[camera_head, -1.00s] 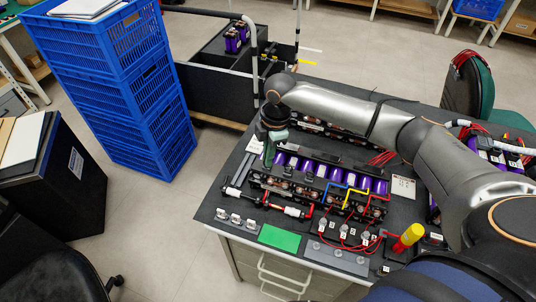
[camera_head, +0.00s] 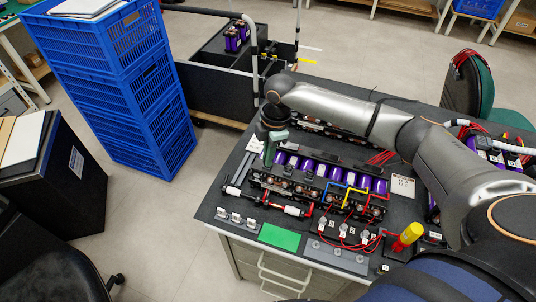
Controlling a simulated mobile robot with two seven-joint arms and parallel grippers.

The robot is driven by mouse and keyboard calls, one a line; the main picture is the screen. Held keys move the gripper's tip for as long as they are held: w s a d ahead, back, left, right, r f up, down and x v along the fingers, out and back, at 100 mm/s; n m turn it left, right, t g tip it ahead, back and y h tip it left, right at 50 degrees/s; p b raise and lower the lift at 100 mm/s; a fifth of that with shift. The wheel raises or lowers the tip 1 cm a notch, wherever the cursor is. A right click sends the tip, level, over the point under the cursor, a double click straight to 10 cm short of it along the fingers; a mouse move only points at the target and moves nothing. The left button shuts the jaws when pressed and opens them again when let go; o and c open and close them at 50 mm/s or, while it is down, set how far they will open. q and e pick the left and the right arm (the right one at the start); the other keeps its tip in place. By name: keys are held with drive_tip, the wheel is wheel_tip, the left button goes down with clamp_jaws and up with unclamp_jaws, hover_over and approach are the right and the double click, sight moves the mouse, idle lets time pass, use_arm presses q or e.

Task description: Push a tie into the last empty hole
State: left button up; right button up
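My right gripper (camera_head: 269,152) points down at the far left end of the battery module, near its left edge. Its fingers are small and dark green here, and I cannot tell whether they are open or shut or hold a tie. The battery module (camera_head: 330,171) has a row of purple cells with black strips and copper-coloured parts along its front, and blue, yellow and red bars at its right. No tie or empty hole can be made out at this size; the spot under the gripper is partly hidden. My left gripper is not in view.
On the black bench top, a red-and-black tool (camera_head: 268,202), small grey clamps (camera_head: 236,218), a green mat (camera_head: 279,237) and a grey strip with red wires (camera_head: 337,256) lie in front. A yellow-handled tool (camera_head: 409,235) stands at right. Blue crates (camera_head: 125,85) are stacked left.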

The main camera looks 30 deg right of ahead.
drive_tip(key=o, duration=0.5)
wheel_tip(320, 180, up, 12)
drive_tip(key=d, duration=0.1)
drive_tip(key=shift+s+d+r, duration=0.2)
drive_tip(key=shift+d, duration=0.05)
drive_tip(key=shift+f, duration=0.1)
idle(0.5)
